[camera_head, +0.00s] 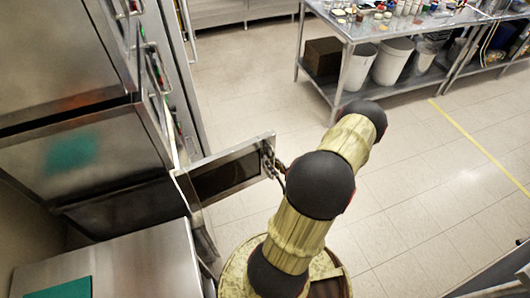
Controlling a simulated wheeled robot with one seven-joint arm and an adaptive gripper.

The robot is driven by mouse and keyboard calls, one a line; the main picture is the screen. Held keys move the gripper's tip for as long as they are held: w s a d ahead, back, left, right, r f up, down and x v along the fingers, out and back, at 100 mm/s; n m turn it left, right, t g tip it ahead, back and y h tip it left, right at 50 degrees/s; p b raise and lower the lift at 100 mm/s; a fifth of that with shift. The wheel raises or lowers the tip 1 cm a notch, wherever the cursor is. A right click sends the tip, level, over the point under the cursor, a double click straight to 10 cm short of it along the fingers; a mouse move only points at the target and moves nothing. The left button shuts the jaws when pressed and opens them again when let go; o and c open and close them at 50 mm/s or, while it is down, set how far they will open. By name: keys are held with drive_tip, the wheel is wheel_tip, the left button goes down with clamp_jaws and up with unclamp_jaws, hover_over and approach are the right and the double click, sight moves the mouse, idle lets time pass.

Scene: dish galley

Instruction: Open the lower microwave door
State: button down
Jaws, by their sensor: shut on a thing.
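The steel microwave stack (85,150) stands at the left, seen from above and the side. A steel door (234,179) with a dark window stands swung out from the stack's front, over the floor. I take it for the lower microwave's door. My gripper (271,163) is at the door's free outer edge, shut on what appears to be the door handle. The gripper is small and dark here, and my arm partly hides the area around it. The inside of the microwave is hidden from this side.
A steel counter (115,265) is at the lower left, below the stack. A steel table (395,22) with small items on top and white bins (392,62) beneath stands at the upper right. The tiled floor (245,85) between them is clear.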

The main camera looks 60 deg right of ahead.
drive_tip(key=s+a, duration=0.5)
drive_tip(key=shift+a+p, duration=0.35)
drive_tip(key=shift+a, duration=0.05)
drive_tip(key=c, duration=1.9)
unclamp_jaws()
drive_tip(key=shift+s, duration=0.1)
drive_tip(key=v, duration=1.2)
drive_tip(key=shift+f, duration=0.1)
